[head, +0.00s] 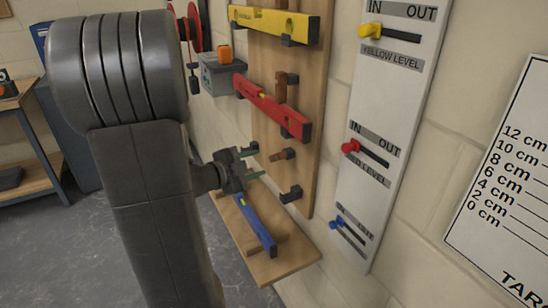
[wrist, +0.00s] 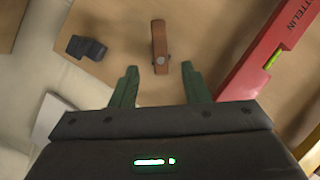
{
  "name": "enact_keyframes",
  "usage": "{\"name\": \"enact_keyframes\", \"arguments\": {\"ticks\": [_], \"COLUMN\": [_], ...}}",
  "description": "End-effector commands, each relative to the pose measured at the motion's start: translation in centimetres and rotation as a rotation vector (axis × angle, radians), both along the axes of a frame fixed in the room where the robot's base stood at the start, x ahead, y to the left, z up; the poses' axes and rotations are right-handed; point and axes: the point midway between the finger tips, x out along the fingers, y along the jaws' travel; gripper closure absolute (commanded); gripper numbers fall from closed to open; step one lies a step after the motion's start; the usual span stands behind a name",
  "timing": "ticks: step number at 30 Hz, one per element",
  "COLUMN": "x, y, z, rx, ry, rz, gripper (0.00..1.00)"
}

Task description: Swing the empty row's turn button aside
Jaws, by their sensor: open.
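The empty row's turn button (head: 277,156) is a small brown wooden bar on the wooden board, with no level beside it. In the wrist view the turn button (wrist: 160,47) stands lengthwise, a round pivot head showing near its lower end. My gripper (head: 252,163) is in front of the board at this row. In the wrist view my gripper (wrist: 158,70) is open, one green finger on each side of the button's lower end, with gaps on both sides. Nothing is held. The blue level (head: 256,226) lies low, over the wooden shelf.
The red level (head: 270,106) hangs above, close to one finger in the wrist view (wrist: 265,60). A black hook (wrist: 86,47) sits on the other side. The yellow level (head: 272,23) is at the top. A white IN/OUT slider panel (head: 385,100) stands right of the board.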

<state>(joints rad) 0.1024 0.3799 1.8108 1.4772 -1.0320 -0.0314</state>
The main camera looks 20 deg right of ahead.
Motion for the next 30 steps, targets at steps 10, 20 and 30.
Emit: {"name": "enact_keyframes", "arguments": {"ticks": [10,20,30], "x": [2.5,3.4,3.4], "y": [-6.2,-8.1,-8.1], "z": [-1.7,-2.1,-2.1], "rx": [0.001,0.001,0.001], "ry": [0.001,0.0,0.0], "rz": [-0.002,0.001,0.001], "gripper": [0.58,0.58,0.84]}}
